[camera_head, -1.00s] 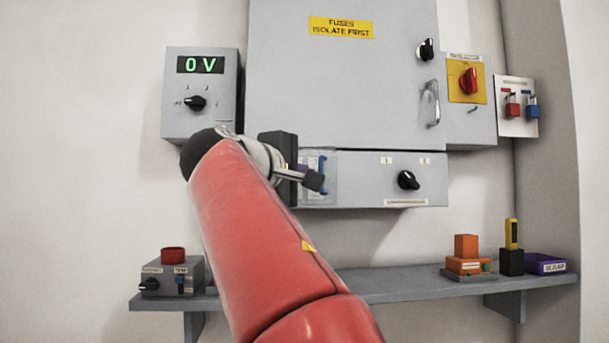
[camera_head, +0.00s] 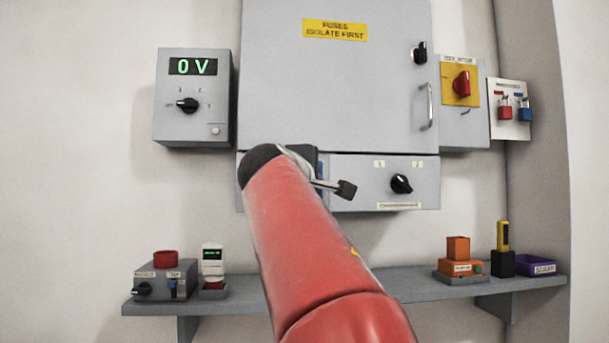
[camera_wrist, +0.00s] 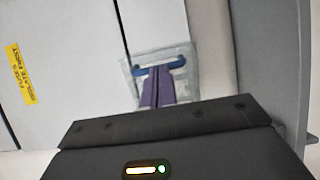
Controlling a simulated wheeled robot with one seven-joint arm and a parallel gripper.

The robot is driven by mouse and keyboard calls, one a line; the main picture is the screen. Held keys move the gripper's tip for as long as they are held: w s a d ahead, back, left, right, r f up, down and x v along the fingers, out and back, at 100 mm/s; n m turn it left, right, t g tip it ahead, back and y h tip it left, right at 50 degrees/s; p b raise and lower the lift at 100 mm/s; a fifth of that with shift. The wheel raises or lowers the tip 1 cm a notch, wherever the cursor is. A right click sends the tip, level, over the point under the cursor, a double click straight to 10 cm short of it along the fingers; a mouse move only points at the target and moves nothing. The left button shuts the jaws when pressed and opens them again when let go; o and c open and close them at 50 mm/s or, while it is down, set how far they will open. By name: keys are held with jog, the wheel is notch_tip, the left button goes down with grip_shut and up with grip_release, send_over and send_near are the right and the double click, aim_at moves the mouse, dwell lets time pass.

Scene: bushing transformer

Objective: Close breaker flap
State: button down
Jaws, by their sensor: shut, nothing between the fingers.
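The breaker flap (camera_wrist: 133,82) is a clear, see-through cover with a blue bar (camera_wrist: 160,67), on the grey panel in the wrist view. My gripper (camera_wrist: 158,70) has its two purple fingers together, with nothing between them. The fingertips overlap the middle of the blue bar in the picture; I cannot tell whether they touch it. In the head view my arm hides most of the flap, and only a bit of blue (camera_head: 320,170) shows beside the dark gripper body. I cannot tell how far the flap stands from the panel.
The lower grey box carries a black knob (camera_head: 401,184). Above it is a large cabinet (camera_head: 340,90) with a handle (camera_head: 426,107). A 0 V meter box (camera_head: 195,120) hangs left. The shelf (camera_head: 350,293) below holds a control box (camera_head: 166,287), a white device (camera_head: 213,262) and other items.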

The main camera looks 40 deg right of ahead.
aim_at(325, 180)
jog(key=d+t+p, duration=0.1)
jog(key=w+d+n+y+p, duration=0.1)
jog(key=d+n+t+p, duration=0.1)
jog(key=d+p, duration=0.1)
jog(key=shift+w+r+t+y, duration=0.25)
jog(key=shift+w+t+y, duration=0.05)
jog(key=shift+y, duration=0.1)
jog(key=shift+w+d+f, duration=0.1)
jog(key=shift+w+d, duration=0.1)
jog(key=shift+d, duration=0.05)
